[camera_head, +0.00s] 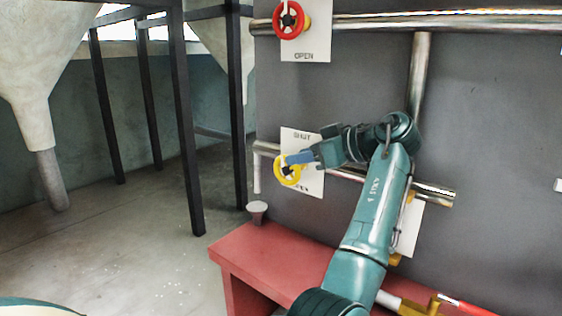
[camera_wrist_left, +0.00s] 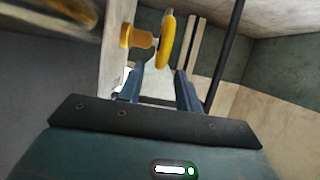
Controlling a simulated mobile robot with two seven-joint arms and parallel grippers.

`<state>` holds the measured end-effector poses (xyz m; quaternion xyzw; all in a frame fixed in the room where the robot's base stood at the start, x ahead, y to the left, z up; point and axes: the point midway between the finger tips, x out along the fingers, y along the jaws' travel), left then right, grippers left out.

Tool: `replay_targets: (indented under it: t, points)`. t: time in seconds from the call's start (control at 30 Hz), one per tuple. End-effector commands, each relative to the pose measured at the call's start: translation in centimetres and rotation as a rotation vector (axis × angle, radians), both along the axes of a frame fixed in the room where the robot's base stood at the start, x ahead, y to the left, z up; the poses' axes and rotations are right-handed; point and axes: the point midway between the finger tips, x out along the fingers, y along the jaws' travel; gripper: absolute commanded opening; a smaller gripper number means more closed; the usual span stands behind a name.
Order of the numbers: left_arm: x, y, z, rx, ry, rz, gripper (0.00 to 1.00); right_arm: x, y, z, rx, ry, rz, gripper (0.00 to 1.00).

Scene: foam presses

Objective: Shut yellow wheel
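The yellow wheel (camera_head: 288,172) stands on a pipe in front of a white plate (camera_head: 316,183) on the dark wall. The plate reads SHUT above the wheel and OPEN below it. My left gripper (camera_head: 297,158) is at the wheel's upper right side, its blue fingers overlapping the rim. In the left wrist view the wheel (camera_wrist_left: 166,42) shows nearly edge-on, with its yellow hub to the left. The fingers (camera_wrist_left: 158,80) are apart, and the lower rim lies in line with the gap between them. Whether they touch it I cannot tell. My right gripper is not in view.
A red wheel (camera_head: 290,18) with an OPEN label is higher on the wall. Metal pipes (camera_head: 420,75) run along the wall. A red bench (camera_head: 250,252) stands below, with a small grey funnel (camera_head: 257,208) near its corner. Black posts (camera_head: 184,120) stand left; the floor there is clear.

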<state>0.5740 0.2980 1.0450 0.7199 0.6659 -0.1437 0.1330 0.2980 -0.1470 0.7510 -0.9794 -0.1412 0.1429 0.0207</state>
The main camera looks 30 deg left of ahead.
Motion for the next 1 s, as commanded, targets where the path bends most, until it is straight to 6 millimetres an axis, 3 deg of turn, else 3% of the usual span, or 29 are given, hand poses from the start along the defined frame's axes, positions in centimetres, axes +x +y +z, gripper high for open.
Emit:
replay_targets:
  t: [0.2,0.4,0.77,1.0]
  points:
    - [0.2,4.0,-1.7,0.001,0.001,0.003,0.35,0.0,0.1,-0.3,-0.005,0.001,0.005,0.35]
    - [0.4,5.8,-2.4,0.001,0.0,0.001,0.35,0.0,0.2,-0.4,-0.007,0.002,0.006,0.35]
    - [0.5,6.2,-2.5,0.002,0.001,0.0,0.35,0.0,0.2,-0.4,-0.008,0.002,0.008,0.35]
    - [0.5,6.2,-2.5,0.002,0.001,0.0,0.15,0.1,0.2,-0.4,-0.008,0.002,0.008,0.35]
